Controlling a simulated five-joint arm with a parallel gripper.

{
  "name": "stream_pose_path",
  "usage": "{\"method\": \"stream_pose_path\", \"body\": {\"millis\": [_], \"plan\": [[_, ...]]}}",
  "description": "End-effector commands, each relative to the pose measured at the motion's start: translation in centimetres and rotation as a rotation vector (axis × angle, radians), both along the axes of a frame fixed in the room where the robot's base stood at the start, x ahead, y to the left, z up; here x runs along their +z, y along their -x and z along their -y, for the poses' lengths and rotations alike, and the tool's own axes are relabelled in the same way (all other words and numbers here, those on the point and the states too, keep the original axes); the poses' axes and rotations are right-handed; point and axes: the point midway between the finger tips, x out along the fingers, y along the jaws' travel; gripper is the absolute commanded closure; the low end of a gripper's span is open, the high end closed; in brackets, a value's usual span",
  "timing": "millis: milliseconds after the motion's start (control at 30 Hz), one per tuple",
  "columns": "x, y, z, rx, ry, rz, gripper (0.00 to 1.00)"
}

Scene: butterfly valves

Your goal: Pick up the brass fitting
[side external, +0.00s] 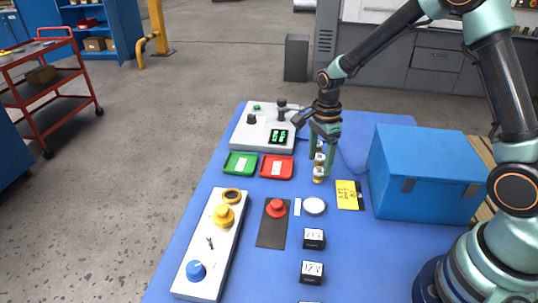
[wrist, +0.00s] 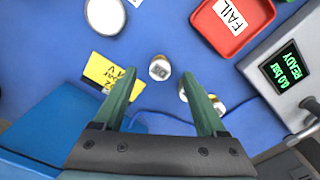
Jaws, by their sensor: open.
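A small brass fitting (side external: 318,175) with a silvery top stands on the blue mat just under my gripper in the side view. In the wrist view the fitting (wrist: 160,68) shows between and slightly beyond the fingertips. A second brass-and-silver piece (side external: 319,158) stands behind it in the side view. In the wrist view, that piece (wrist: 184,94) is partly hidden by the right finger. My gripper (side external: 322,166) points down, open and empty. Its two green fingers (wrist: 158,82) also show apart in the wrist view. Whether a finger touches either piece cannot be told.
A green tray (side external: 240,164) and a red FAIL tray (side external: 277,167) lie left of the gripper. A grey tester with a green display (side external: 278,136) stands behind them.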

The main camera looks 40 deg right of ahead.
Motion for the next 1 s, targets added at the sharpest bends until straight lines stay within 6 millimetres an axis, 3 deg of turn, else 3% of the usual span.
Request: {"method": "stream_pose_path", "body": {"millis": [300, 633, 667, 833, 1000], "plan": [[-4.2, 0.1, 0.4, 0.001, -0.001, -0.003, 0.26], [-4.9, 0.0, 0.4, 0.001, 0.0, 0.0, 0.26], [-4.9, 0.0, 0.4, 0.001, 0.0, 0.0, 0.34], [-4.9, 0.0, 0.4, 0.001, 0.0, -0.001, 0.99], [-4.8, 0.0, 0.4, 0.001, 0.0, 0.0, 1.0]]}}
